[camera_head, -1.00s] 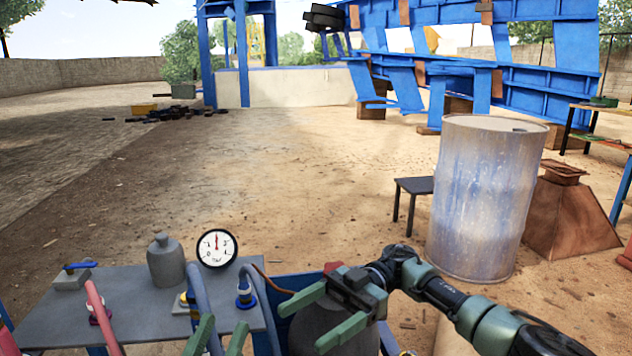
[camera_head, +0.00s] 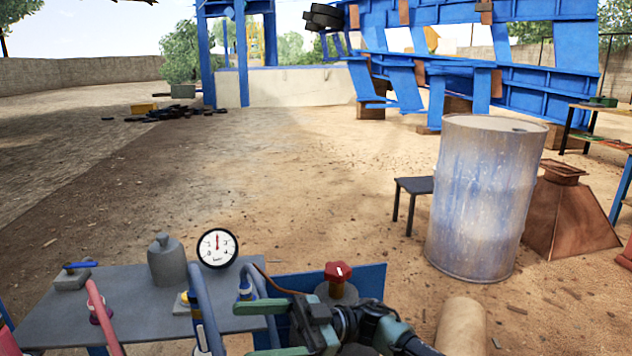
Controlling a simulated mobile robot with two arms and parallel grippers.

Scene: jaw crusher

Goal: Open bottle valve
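The red bottle valve (camera_head: 338,272) is a knob with a white mark, on top of a dark grey gas bottle (camera_head: 338,293) at the bottom centre. My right arm hides much of the bottle. My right gripper (camera_head: 255,322) is left of and below the valve, pointing left. Its two green fingers are spread apart, with nothing seen held between them, and it is apart from the knob.
A grey table (camera_head: 130,302) at the lower left holds a round gauge (camera_head: 217,247), a grey flask-like part (camera_head: 166,262), hoses and a blue-handled valve (camera_head: 80,266). A blue panel (camera_head: 372,281) stands behind the bottle. A metal drum (camera_head: 480,200) stands on the right. The ground beyond is open.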

